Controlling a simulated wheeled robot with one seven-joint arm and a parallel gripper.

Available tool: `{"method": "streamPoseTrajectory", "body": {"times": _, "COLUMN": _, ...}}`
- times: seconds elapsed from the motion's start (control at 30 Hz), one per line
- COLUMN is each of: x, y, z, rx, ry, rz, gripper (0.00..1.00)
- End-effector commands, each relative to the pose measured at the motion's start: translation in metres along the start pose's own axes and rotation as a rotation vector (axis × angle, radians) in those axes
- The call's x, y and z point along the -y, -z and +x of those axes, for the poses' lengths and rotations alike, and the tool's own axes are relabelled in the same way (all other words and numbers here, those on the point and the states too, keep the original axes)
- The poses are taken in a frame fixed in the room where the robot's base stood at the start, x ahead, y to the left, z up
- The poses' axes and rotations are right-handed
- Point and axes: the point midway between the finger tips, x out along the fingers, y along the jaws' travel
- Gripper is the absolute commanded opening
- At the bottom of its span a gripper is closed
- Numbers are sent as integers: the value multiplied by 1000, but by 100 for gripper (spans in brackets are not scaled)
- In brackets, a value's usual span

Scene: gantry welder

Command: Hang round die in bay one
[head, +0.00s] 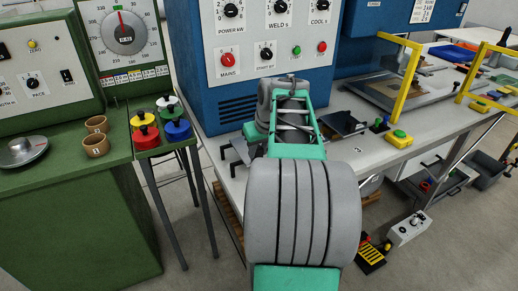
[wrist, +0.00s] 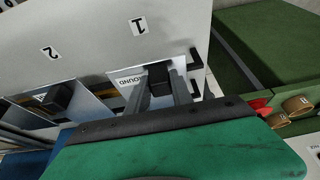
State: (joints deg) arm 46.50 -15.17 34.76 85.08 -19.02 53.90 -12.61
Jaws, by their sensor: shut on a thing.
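In the wrist view, my gripper (wrist: 162,88) has its two grey fingers on either side of a black block-shaped grip and is shut on it. A pale plate marked ROUND, the round die (wrist: 127,80), lies right by this grip, close to the bench edge. The label 1 of bay one (wrist: 138,26) is on the grey bench top just beyond the die. I cannot tell whether the die is seated in the bay. In the head view my arm hides the gripper and the die.
Bay two's label (wrist: 48,52) is beside bay one, with another black grip (wrist: 58,96) below it. A green cabinet (head: 75,215) stands at left, with brown cups (head: 96,145) and coloured knobs (head: 145,136). The blue welder (head: 190,90) stands behind my arm.

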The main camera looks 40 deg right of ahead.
Motion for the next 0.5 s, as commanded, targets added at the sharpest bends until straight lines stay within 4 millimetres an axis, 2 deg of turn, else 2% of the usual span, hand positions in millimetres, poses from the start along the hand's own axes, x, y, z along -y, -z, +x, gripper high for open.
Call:
{"method": "streamPoseTrajectory", "body": {"times": 0.27, "x": 0, "y": -2, "z": 7, "rx": -3, "ry": -1, "rz": -1, "gripper": 0}}
{"method": "streamPoseTrajectory", "body": {"times": 0.3, "x": 0, "y": -2, "z": 6, "rx": -4, "ry": -2, "rz": -1, "gripper": 30}}
{"method": "streamPoseTrajectory", "body": {"times": 0.5, "x": 0, "y": -2, "z": 6, "rx": -2, "ry": -1, "rz": -1, "gripper": 47}}
